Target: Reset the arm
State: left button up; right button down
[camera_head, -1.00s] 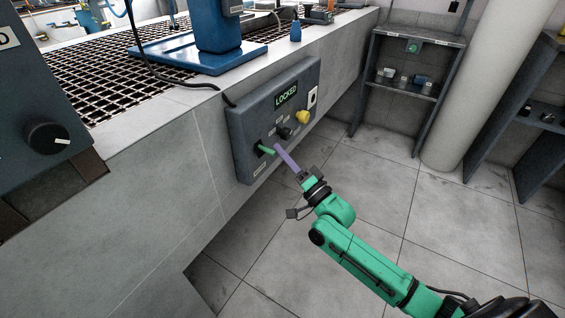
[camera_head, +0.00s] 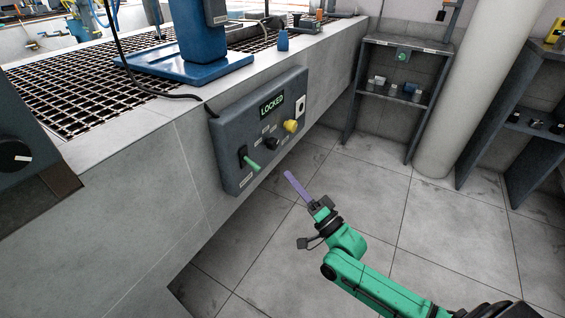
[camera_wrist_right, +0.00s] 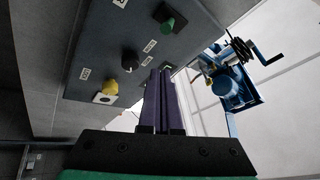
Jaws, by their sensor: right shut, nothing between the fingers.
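My right gripper (camera_head: 290,178) has green arm links and purple fingers. It is shut and empty, in open space to the right of and apart from the grey control panel (camera_head: 228,140). In the right wrist view the shut purple fingers (camera_wrist_right: 162,88) point up, with the panel (camera_wrist_right: 108,75) beside them at the left. The panel carries a green-tipped lever (camera_head: 252,166), a black knob (camera_head: 271,144), a yellow knob (camera_head: 291,126) and a display reading LOCKED (camera_head: 272,105). The green tip (camera_wrist_right: 170,26) also shows in the right wrist view. My left gripper is not in view.
The panel sits on the side of a concrete bench with a metal grating (camera_head: 85,100) on top. A blue stand (camera_head: 195,70) and a small blue bottle (camera_head: 283,41) are on the bench. Shelves (camera_head: 400,88) and a pale column (camera_head: 470,90) stand behind. The tiled floor (camera_head: 440,220) is clear.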

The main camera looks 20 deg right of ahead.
jog(key=shift+s+d+f, duration=0.35)
jog(key=shift+s+f, duration=0.2)
jog(key=shift+s, duration=0.1)
